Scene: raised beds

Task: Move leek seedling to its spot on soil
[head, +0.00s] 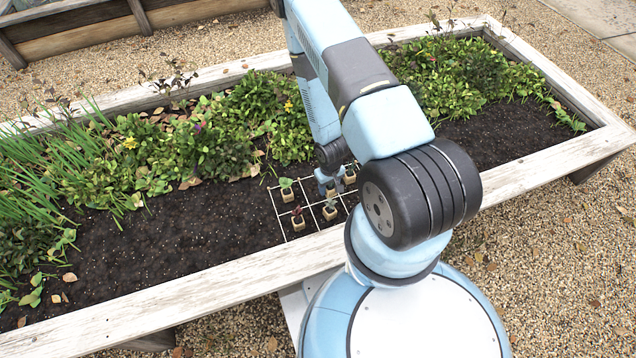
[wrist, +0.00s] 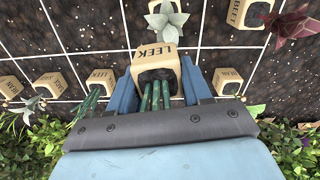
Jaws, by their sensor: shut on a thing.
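My gripper (wrist: 157,90) is shut on a small tan pot labelled LEEK (wrist: 150,54), with one blue finger on each side of it. Green leek stalks (wrist: 155,97) come out of its dark soil. In the head view my gripper (head: 328,185) is low over the string grid (head: 283,222) on the dark soil; the held pot is mostly hidden there by my arm. I cannot tell whether the held pot touches the soil. White grid lines (wrist: 200,25) run across the soil around the held pot in the wrist view.
Near the grid stand a green-leaved pot (head: 287,195), a red-leaved pot (head: 298,222) and a pale-leaved pot (head: 330,212). In the wrist view a BEET pot (wrist: 252,12) is at top right. Dense greenery (head: 200,145) lines the back. Bare soil (head: 180,240) lies left.

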